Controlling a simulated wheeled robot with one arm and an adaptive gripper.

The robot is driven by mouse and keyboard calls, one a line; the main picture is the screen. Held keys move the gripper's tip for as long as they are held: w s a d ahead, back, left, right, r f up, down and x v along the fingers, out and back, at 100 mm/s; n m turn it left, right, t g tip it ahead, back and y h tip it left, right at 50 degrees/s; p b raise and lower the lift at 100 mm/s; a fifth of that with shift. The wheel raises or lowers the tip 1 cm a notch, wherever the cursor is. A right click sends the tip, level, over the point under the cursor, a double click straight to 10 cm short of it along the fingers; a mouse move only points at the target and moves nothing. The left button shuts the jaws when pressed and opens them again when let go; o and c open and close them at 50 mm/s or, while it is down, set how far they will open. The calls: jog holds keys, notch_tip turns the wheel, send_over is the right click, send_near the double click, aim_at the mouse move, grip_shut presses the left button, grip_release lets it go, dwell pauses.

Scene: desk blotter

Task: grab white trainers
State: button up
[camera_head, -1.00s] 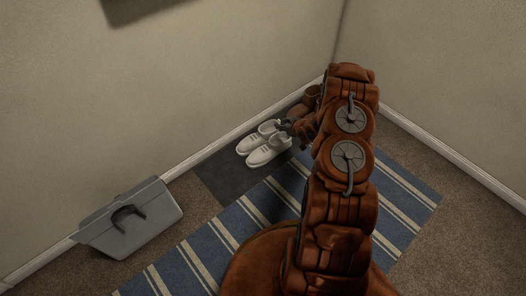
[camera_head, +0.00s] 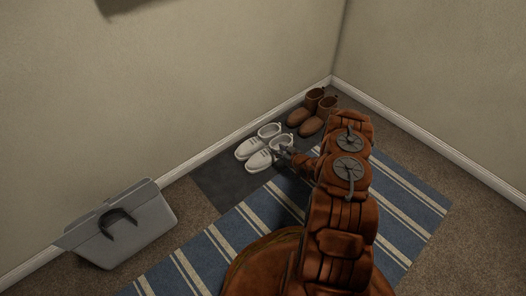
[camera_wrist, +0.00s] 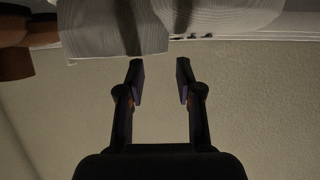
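The white trainers (camera_head: 258,149) stand side by side on a dark mat (camera_head: 216,181) near the wall in the head view. In the wrist view the white trainers (camera_wrist: 150,22) show large and upside down along the top edge. My gripper (camera_head: 282,153) is at the right end of the nearer trainer in the head view. In the wrist view my gripper (camera_wrist: 159,72) is open, with a clear gap between its two fingers. The fingertips lie just short of the trainers there, with nothing between them. Whether a fingertip touches a trainer, I cannot tell.
Brown boots (camera_head: 311,113) stand on the mat right of the trainers, close to the wall corner. A grey box with a dark handle (camera_head: 118,226) stands at the lower left by the wall. A blue striped rug (camera_head: 222,236) lies in front of the mat.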

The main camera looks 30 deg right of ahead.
aim_at(264, 147)
jog(key=b+x, duration=0.1)
jog(key=x, duration=0.1)
jog(key=b+x, duration=0.1)
jog(key=x, duration=0.1)
jog(key=shift+s+a+f+b, duration=0.15)
jog(key=shift+a+f+b, duration=0.05)
jog(key=shift+a+b, duration=0.1)
jog(key=shift+w+a, duration=0.1)
jog(key=shift+w, duration=0.35)
grip_shut()
